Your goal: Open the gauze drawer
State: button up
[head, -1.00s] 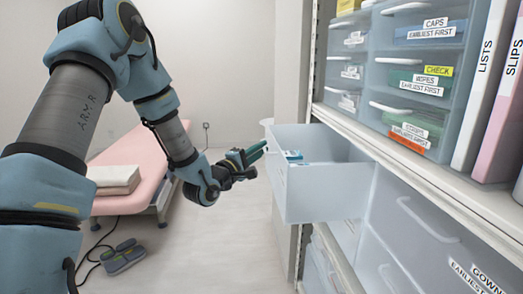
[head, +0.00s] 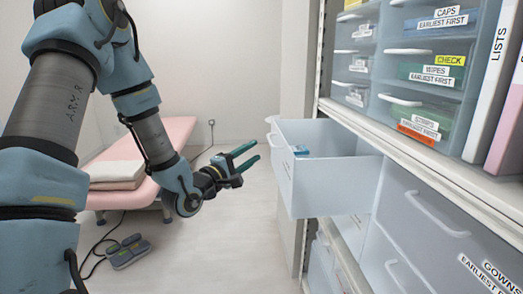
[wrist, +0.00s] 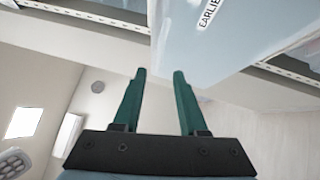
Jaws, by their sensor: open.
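A translucent pale drawer (head: 330,187) stands pulled well out of the shelf unit, with light blue packets (head: 300,150) inside. Its front faces left toward my gripper, and no name can be read on it in the head view. In the wrist view, a pale drawer face (wrist: 205,50) with a label starting "EARLIE" shows beyond the fingers; the rest of the label is cut off. My gripper (head: 256,151) has green fingers spread apart and empty. It is left of the drawer front, apart from it. The fingers also show in the wrist view (wrist: 160,72).
Closed drawers labelled caps (head: 435,22), wipes (head: 435,75) and gowns (head: 490,275) are in the shelf unit, with upright binders (head: 492,80) at right. A pink couch (head: 170,150) stands behind my arm. A foot pedal (head: 128,252) lies on the floor.

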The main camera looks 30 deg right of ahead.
jog(key=v, duration=0.3)
jog(key=shift+s+a, duration=0.15)
jog(key=shift+a, duration=0.2)
jog(key=w+a+f+m+y+p, duration=0.2)
jog(key=w+a+m+y, duration=0.1)
jog(key=a+y, duration=0.5)
jog(key=w+a+f+m+y+p, duration=0.1)
jog(key=w+a+m+y+p, duration=0.3)
jog(key=a, duration=0.7)
jog(key=s+a+r+g+y+p, duration=0.1)
jog(key=s+a+r+g+y, duration=0.1)
jog(key=s+a, duration=0.4)
jog(key=s+a+r+g+y+p, duration=0.1)
jog(key=s+a+r+g+y, duration=0.1)
jog(key=s+a, duration=0.5)
jog(key=shift+s+a+r+m+g+y, duration=0.2)
jog(key=shift+s+m+g+y, duration=0.1)
jog(key=shift+s+g+y, duration=0.75)
